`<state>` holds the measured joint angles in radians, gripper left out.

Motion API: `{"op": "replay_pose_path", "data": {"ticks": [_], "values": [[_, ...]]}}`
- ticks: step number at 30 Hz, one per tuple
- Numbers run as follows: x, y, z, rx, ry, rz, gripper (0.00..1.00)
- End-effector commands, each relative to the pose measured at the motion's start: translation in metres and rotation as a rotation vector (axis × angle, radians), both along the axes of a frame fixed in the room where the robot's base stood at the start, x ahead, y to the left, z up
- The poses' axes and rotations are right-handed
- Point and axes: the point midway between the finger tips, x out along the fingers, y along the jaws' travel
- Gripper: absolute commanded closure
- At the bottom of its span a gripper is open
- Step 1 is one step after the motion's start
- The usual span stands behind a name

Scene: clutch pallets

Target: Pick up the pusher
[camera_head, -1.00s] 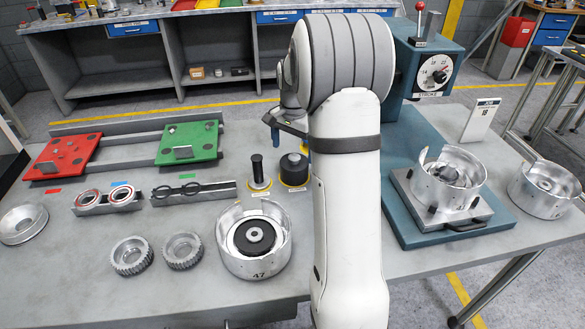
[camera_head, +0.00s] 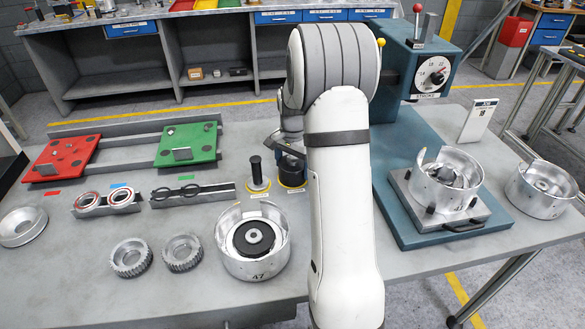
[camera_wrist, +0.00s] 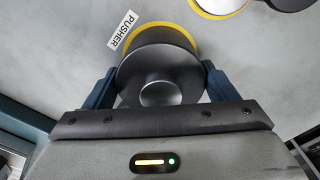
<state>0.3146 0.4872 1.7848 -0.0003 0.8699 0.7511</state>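The pusher (camera_wrist: 160,75) is a dark, round-topped piece in a yellow ring, with a "PUSHER" label beside it in the wrist view. In the head view the pusher (camera_head: 292,172) stands on the table behind the housing marked 47, its top partly hidden by my gripper (camera_head: 290,148). In the wrist view my gripper (camera_wrist: 160,88) has one blue finger on each side of the pusher. The fingers are spread wide and look open, very close to its sides; contact is not clear.
A black-handled tool (camera_head: 257,172) on a yellow ring stands just left of the pusher. A metal housing (camera_head: 252,245) stands in front. A green pallet (camera_head: 187,144) lies to the left, and a teal press (camera_head: 425,75) stands to the right, beyond my arm.

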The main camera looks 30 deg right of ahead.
Motion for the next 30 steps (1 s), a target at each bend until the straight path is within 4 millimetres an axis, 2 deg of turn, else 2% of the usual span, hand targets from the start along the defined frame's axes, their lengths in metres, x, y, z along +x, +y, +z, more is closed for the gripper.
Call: {"op": "replay_pose_path", "data": {"ticks": [2, 13, 20, 23, 30], "values": [[0.000, 0.000, 0.000, 0.000, -0.001, 0.000, 0.28], [0.000, 0.001, 0.000, 0.000, -0.001, 0.001, 0.58], [0.001, 0.001, 0.002, -0.001, -0.003, 0.001, 0.59], [0.001, 0.000, 0.009, -0.001, -0.004, 0.001, 0.59], [0.001, 0.000, 0.054, -0.002, -0.007, 0.001, 0.59]]}}
